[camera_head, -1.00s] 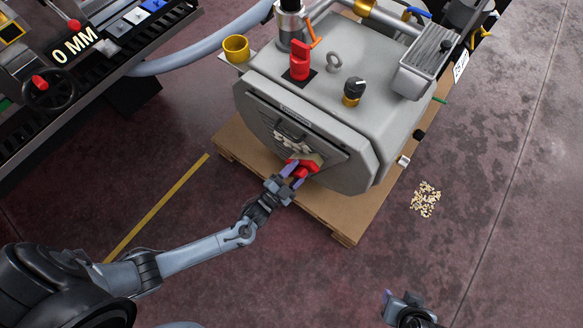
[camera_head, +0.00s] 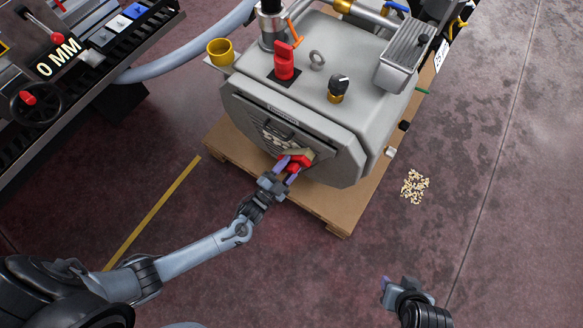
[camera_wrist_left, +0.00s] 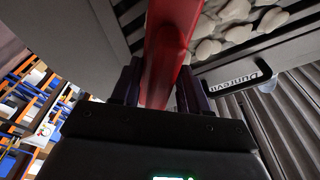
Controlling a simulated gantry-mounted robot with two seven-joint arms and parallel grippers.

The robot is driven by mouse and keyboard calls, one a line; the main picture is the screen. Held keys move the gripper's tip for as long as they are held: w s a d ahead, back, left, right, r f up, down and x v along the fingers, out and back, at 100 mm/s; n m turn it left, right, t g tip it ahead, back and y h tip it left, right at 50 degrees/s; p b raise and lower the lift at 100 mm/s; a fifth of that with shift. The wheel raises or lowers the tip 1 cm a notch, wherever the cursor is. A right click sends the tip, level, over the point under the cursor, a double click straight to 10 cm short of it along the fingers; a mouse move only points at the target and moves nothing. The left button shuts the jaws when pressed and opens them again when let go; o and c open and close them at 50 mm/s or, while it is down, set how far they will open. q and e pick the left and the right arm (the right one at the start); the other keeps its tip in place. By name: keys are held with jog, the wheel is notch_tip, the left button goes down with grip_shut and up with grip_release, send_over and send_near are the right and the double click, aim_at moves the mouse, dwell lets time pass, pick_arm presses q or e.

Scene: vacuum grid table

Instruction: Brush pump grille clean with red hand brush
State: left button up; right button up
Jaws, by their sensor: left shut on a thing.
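My left gripper (camera_head: 282,177) is shut on the red hand brush (camera_head: 299,161), which it holds at the front face of the grey pump (camera_head: 310,125). The brush's red handle (camera_wrist_left: 170,50) also shows between the fingers in the left wrist view. The pump grille (camera_head: 270,122) is a dark slatted panel on that face. Pale chips (camera_wrist_left: 236,28) lie on it beside the brush. Whether the bristles touch the grille is hidden. My right gripper (camera_head: 393,284) is at the bottom right, away from the pump; its finger opening is unclear.
The pump stands on a wooden pallet (camera_head: 333,216). A pile of pale chips (camera_head: 414,186) lies on the floor to its right. A machine with a handwheel (camera_head: 35,103) is at the left.

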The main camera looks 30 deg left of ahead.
pick_arm(q)
jog(key=w+a+r+p, duration=0.1)
jog(key=a+r+p, duration=0.1)
jog(key=a, duration=1)
jog(key=shift+w+a+r+p, duration=0.15)
jog(key=shift+w+p, duration=0.1)
jog(key=shift+p, duration=0.05)
dwell(1.2)
